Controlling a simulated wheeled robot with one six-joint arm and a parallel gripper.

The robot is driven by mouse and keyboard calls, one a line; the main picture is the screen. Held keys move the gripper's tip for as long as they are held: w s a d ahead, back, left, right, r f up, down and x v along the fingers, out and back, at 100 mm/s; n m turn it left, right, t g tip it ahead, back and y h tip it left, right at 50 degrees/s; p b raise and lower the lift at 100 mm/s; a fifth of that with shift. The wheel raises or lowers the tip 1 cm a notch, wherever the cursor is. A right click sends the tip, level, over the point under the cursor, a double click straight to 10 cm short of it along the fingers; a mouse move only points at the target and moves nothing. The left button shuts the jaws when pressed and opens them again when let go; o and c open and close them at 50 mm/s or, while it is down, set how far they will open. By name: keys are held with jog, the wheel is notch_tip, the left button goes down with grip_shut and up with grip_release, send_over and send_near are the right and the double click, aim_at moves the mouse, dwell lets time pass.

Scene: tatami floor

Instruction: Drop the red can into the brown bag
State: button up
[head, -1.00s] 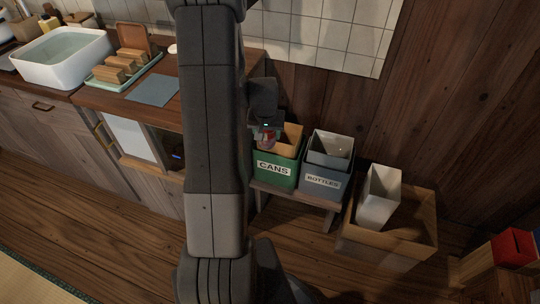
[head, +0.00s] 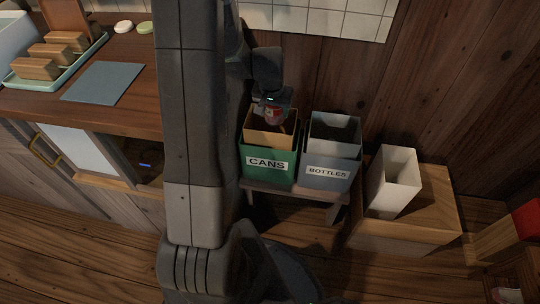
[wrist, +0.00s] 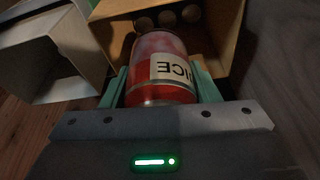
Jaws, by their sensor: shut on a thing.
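The red can (wrist: 163,66) has a pale label with dark letters and lies between my gripper's two greenish fingers. My gripper (head: 273,108) is shut on the can and holds it above the brown bag (head: 262,137). The bag is open at the top and stands inside the green bin marked CANS (head: 266,168). In the wrist view the can overlaps the bag's opening (wrist: 222,38), with a few round shapes inside. In the head view the can (head: 273,118) is partly hidden by my gripper.
A grey bin marked BOTTLES (head: 327,173) with a pale liner stands right beside the green bin, on a low bench. A white bin (head: 397,185) stands in a wooden box (head: 430,212) further right. A wooden counter (head: 120,110) is at left.

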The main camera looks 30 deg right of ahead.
notch_tip(320, 180, down, 4)
jog(key=shift+f+b, duration=0.1)
jog(key=shift+b, duration=1.05)
jog(key=o, duration=1)
jog(key=shift+r, duration=0.25)
jog(key=p+v, duration=0.3)
jog(key=v, duration=1)
jog(key=shift+s+a+r+p, duration=0.1)
jog(key=shift+s+r+p, duration=0.1)
jog(key=shift+p, duration=0.2)
jog(key=shift+f, duration=0.1)
